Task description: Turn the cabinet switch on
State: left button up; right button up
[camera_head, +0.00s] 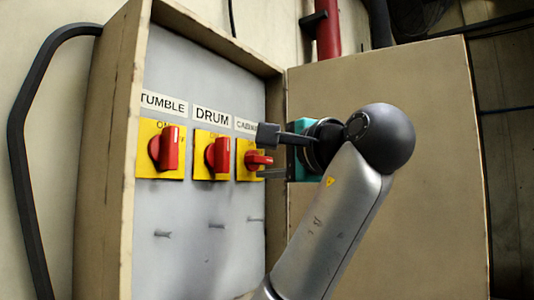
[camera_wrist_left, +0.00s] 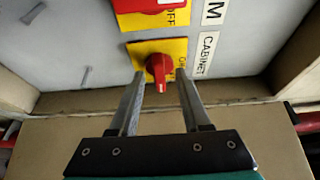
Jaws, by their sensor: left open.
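The cabinet switch is a red knob (camera_head: 259,159) on a yellow plate under a partly hidden "CABINET" label (camera_head: 246,126). It is rightmost of three switches. Its handle lies horizontal in the head view, unlike the upright handles of the other two. The knob also shows in the left wrist view (camera_wrist_left: 158,68), handle pointing toward my gripper. My left gripper (camera_head: 265,154) is open, one finger above and one below the knob in the head view. In the wrist view the fingers (camera_wrist_left: 161,78) flank the knob with gaps visible; contact cannot be told. My right gripper is out of view.
The tumble switch (camera_head: 168,148) and drum switch (camera_head: 218,155) sit to the left on the grey panel (camera_head: 210,255). The box's side wall (camera_head: 112,160) and open door (camera_head: 425,150) flank the panel. A black cable (camera_head: 20,150) runs at far left.

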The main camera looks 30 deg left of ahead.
pick_arm(q)
jog(key=shift+c, duration=0.4)
grip_shut()
